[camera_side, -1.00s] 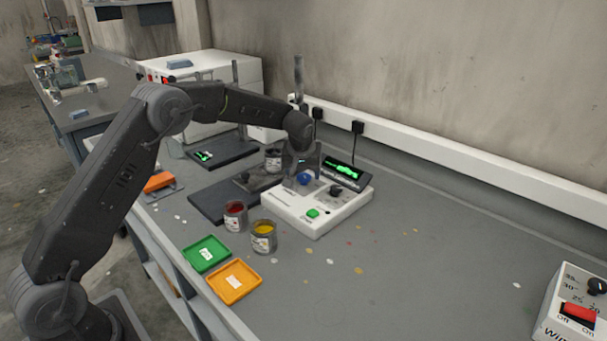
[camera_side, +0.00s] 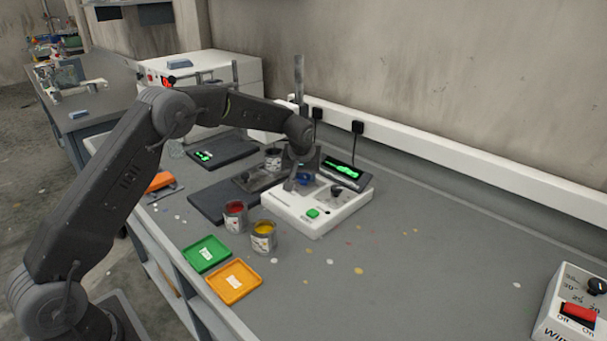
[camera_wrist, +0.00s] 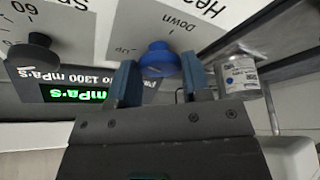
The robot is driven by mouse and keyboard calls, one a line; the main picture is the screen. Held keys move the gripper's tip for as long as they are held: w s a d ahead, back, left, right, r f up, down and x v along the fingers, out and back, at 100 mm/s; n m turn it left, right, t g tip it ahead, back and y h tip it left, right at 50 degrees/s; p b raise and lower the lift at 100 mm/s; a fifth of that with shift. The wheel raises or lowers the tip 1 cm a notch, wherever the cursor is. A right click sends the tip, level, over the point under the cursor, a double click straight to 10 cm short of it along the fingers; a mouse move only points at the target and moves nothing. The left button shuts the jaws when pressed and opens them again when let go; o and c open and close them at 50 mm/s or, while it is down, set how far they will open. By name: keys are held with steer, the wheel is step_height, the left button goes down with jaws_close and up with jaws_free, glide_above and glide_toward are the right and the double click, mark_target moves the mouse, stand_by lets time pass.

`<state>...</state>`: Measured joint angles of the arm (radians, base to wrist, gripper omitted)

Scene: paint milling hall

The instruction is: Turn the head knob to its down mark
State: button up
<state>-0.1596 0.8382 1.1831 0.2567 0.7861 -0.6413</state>
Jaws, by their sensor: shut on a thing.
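The head knob is blue; in the wrist view the head knob (camera_wrist: 160,60) sits on a grey panel with Up and Down marks, seen upside down. It also shows in the side view (camera_side: 304,178) on the white control box (camera_side: 318,221). My gripper (camera_wrist: 158,68) has one finger on each side of the knob and is shut on it. In the side view my gripper (camera_side: 303,174) is low over the box and partly covers the knob. I cannot tell which mark the knob points to.
A black speed knob (camera_wrist: 36,48) and a green-lit display (camera_wrist: 75,94) are close by. A tin (camera_wrist: 241,76) stands near the box. Red (camera_side: 235,212) and yellow (camera_side: 263,237) paint tins stand before it. Green (camera_side: 206,254) and orange (camera_side: 233,282) trays lie nearby.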

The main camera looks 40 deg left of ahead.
steer(key=shift+m, duration=0.3)
steer(key=m+h, duration=0.1)
steer(key=m, duration=0.1)
steer(key=shift+s+a+m+t, duration=0.1)
steer(key=shift+a+m+t, duration=0.05)
steer(key=shift+m+t, duration=0.2)
steer(key=m+h, duration=0.1)
steer(key=m, duration=0.2)
steer(key=shift+a+m+h, duration=0.1)
steer(key=shift+m+h, duration=0.2)
steer(key=shift+m, duration=0.05)
steer(key=m+h, duration=0.2)
steer(key=m, duration=0.4)
steer(key=shift+a, duration=0.15)
steer(key=shift+m+h, duration=0.3)
steer(key=o, duration=0.9)
steer(key=v, duration=1.3)
steer(key=shift+r, duration=0.5)
